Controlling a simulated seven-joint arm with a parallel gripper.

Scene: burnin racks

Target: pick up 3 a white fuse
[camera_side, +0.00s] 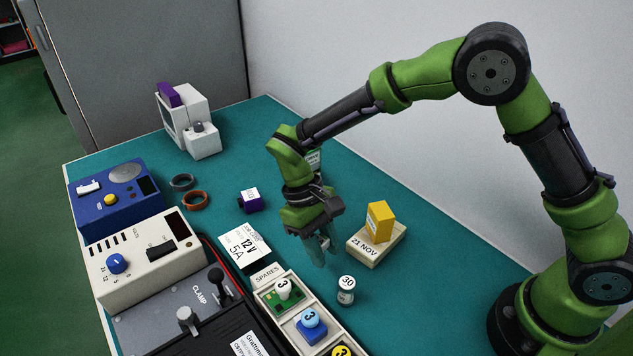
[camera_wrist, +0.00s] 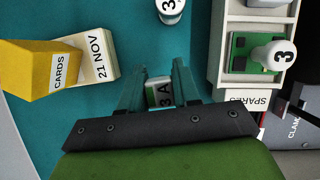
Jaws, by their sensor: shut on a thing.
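My gripper (camera_side: 322,250) points down over the teal mat, between the small block marked 21 NOV and the SPARES tray. The fingers and palm hide part of the fuse. In the side view I cannot make it out, nor tell whether it touches the mat. A white knob-like piece marked 3 (camera_side: 284,286) sits on a green block in the tray; it also shows in the wrist view (camera_wrist: 272,56).
The SPARES tray (camera_side: 267,271) also holds blue and yellow pieces marked 3. A yellow CARDS box (camera_side: 380,222) stands on the 21 NOV block (camera_side: 366,247). A purple cube (camera_side: 250,201) and a 12V 5A card (camera_side: 243,246) lie left.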

